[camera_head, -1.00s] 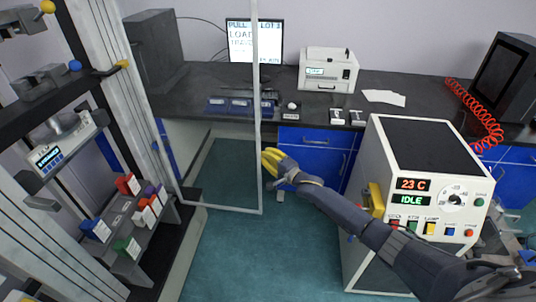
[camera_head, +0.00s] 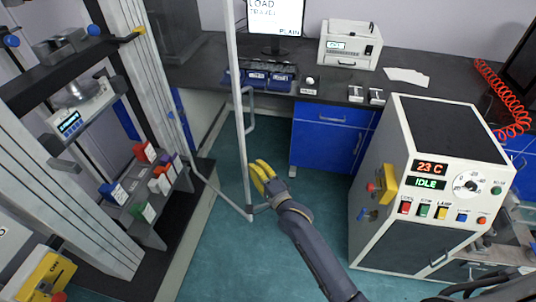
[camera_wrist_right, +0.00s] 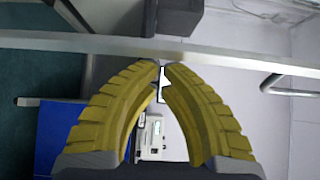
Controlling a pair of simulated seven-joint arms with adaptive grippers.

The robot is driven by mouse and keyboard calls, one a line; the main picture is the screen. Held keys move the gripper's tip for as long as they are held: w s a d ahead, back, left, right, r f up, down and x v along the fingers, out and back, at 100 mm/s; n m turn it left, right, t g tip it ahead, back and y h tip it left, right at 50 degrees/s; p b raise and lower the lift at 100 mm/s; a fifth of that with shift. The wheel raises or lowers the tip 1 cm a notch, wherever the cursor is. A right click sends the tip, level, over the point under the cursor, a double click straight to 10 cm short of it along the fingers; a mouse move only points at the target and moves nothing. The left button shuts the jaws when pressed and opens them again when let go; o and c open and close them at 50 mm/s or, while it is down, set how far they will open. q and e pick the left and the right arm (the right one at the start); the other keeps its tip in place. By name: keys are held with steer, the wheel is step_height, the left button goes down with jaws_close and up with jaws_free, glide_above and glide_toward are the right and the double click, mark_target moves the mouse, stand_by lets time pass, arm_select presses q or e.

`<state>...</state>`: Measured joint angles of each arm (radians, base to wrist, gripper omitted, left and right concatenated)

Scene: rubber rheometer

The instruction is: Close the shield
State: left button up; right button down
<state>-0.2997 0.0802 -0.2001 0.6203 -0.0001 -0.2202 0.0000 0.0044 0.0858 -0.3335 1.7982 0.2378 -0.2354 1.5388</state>
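The shield (camera_head: 240,130) is a clear panel in a thin grey frame, standing swung out from the tall testing machine (camera_head: 150,80) at left in the head view. A C-shaped handle (camera_head: 252,110) sticks out to the right of its upright edge. My right gripper (camera_head: 262,178), with yellow ribbed fingers, is at the lower part of that edge, on its right side. In the right wrist view the fingertips (camera_wrist_right: 163,66) meet or nearly meet, with nothing held between them. The shield's frame bar (camera_wrist_right: 220,55) crosses just beyond them; contact is not certain. My left gripper is out of view.
A white control cabinet (camera_head: 440,130) stands at right, beside my right arm. The dark bench (camera_head: 310,85) with blue drawers runs along the back. The machine's shelf (camera_head: 150,232) holds several small coloured boxes. The green floor around the shield is clear.

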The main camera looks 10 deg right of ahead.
steer(key=s+a, duration=0.3)
steer(key=a, duration=0.2)
steer(key=shift+s+a, duration=0.15)
steer(key=shift+s, duration=0.25)
